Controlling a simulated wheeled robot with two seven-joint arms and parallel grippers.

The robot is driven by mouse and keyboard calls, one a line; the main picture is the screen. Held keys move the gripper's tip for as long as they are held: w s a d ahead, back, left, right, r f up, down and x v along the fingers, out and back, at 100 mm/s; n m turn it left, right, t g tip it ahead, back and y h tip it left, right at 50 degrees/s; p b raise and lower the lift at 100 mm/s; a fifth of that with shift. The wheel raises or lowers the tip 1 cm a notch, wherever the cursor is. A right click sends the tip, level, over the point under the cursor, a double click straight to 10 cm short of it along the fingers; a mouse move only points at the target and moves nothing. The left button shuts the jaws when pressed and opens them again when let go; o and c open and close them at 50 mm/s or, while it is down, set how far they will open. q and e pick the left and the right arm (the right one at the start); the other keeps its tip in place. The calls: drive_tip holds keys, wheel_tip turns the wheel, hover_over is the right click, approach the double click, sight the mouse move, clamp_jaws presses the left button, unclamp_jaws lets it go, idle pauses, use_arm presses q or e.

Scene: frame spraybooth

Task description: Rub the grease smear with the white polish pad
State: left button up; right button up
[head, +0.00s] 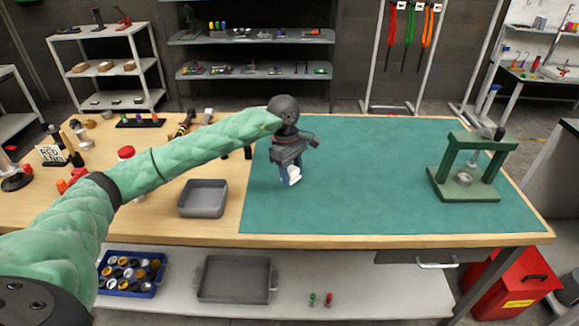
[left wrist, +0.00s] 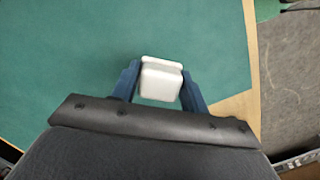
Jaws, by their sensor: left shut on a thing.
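My left gripper (head: 289,176) reaches over the left part of the green mat (head: 370,170) and points down. It is shut on the white polish pad (head: 294,175). In the left wrist view the pad (left wrist: 161,82) is a white block with a greyish band, clamped between the two blue fingers of the gripper (left wrist: 162,86). I cannot tell whether the pad touches the mat or hangs above it. I cannot make out a grease smear in either view; the arm and gripper hide part of the mat. My right gripper is not in view.
A green press frame (head: 466,170) stands at the right of the mat. A grey tray (head: 203,198) sits on the wood left of it. Bottles and tools crowd the table's left end. The middle of the mat is clear. Below is a shelf (head: 385,290) with bins.

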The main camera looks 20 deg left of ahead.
use_arm(q)
drive_tip(key=shift+s+r, duration=0.1)
drive_tip(key=shift+r, duration=0.95)
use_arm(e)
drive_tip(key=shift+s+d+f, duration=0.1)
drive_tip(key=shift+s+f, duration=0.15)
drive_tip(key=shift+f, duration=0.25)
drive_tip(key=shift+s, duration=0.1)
